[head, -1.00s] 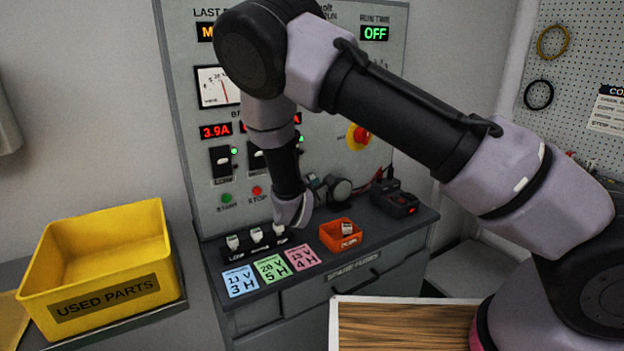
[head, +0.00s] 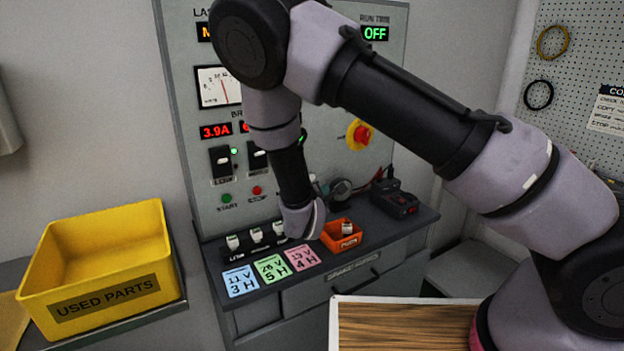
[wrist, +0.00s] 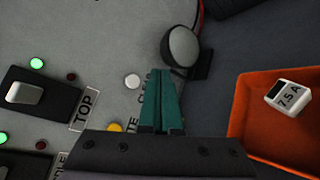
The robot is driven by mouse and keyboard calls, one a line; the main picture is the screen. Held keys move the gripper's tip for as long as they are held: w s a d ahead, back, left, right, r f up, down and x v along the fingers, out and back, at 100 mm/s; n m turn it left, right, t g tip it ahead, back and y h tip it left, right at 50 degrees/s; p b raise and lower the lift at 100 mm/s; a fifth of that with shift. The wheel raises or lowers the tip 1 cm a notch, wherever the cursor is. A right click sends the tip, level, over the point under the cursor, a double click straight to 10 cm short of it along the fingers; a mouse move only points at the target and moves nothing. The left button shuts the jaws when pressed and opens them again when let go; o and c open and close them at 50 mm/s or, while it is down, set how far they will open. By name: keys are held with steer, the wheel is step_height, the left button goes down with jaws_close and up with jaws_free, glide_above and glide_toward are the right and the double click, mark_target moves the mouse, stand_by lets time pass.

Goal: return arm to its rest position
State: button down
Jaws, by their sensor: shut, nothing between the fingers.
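My arm reaches across the head view from the lower right to the upper middle, then its forearm hangs down in front of the panel. My gripper shows in the wrist view (wrist: 160,100), its two green fingers together with nothing between them. It points toward the panel (wrist: 125,45), near a round grey knob-like part (wrist: 181,46). In the head view the fingers are hidden behind the wrist, which is above the counter next to the orange bin.
The orange bin (head: 341,236) holds a white fuse (wrist: 290,97) marked 75A. Several white-topped parts sit in a black holder (head: 258,246) behind coloured cards (head: 271,268). A yellow USED PARTS bin (head: 100,265) stands left. An emergency stop (head: 361,133) is on the panel.

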stand_by(0.5)
steer(key=s+d+r+m+g+h, duration=0.3)
steer(key=d+r+m+g, duration=0.35)
steer(key=d, duration=0.65)
steer(key=s+d+r+m+g+h, duration=0.2)
steer(key=s+d+r+m+g, duration=0.15)
steer(key=d+r+m, duration=0.8)
steer(key=s+d+r+m+t+y, duration=0.2)
steer(key=s+r+m+y, duration=0.6)
steer(key=s+r, duration=0.8)
steer(key=shift+s+d+m+y, duration=0.2)
steer(key=shift+s+m+y, duration=0.1)
steer(key=shift+s+y, duration=0.6)
steer(key=shift+s, duration=0.1)
